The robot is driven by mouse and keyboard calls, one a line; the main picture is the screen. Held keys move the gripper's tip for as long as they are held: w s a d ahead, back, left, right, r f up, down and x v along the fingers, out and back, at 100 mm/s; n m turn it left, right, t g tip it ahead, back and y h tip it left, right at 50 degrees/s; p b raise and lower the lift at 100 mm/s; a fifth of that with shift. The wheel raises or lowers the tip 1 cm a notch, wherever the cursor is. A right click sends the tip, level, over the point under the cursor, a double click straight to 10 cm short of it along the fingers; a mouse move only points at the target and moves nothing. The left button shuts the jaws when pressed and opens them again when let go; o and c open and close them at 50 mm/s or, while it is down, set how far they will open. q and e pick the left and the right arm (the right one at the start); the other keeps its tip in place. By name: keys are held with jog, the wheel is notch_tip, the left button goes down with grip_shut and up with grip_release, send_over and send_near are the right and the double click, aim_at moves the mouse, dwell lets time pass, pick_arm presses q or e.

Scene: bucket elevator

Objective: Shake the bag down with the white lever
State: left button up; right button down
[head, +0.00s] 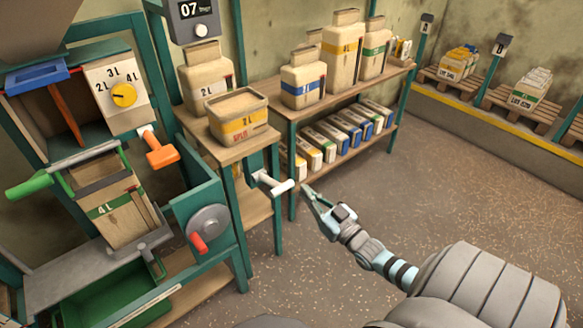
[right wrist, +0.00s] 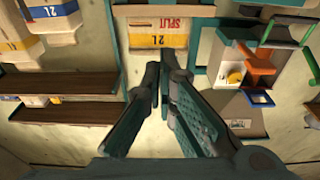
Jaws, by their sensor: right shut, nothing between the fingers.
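The white lever (head: 274,185) sticks out from the teal frame, below the shelf with the split 2L container. The bag (head: 108,208), tan with a green 4L band, hangs tilted in the machine at left, its top under a dark clamp bar. My right gripper (head: 312,194) is just to the right of the white lever's end in the head view, apart from it in the picture. Its fingers (right wrist: 164,75) are shut and empty in the right wrist view, where I cannot make out the lever. My left gripper is not in view.
A green handle (head: 28,187), an orange lever (head: 160,149) and a red-handled crank (head: 198,242) project from the machine. The split 2L container (head: 238,116) stands on a small shelf. A rack (head: 340,95) with several bags stands behind. The floor at right is clear.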

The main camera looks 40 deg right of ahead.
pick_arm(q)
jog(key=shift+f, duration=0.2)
pick_arm(e)
jog(key=shift+f, duration=0.2)
jog(key=b, duration=0.5)
send_over(288, 183)
jog(key=a, duration=0.2)
jog(key=shift+s+d+r, duration=0.25)
jog(key=shift+s+r, duration=0.05)
jog(key=shift+s, duration=0.1)
jog(key=f, duration=0.1)
jog(key=s+f+b, duration=0.1)
jog(key=f, duration=0.1)
jog(key=shift+f, duration=0.1)
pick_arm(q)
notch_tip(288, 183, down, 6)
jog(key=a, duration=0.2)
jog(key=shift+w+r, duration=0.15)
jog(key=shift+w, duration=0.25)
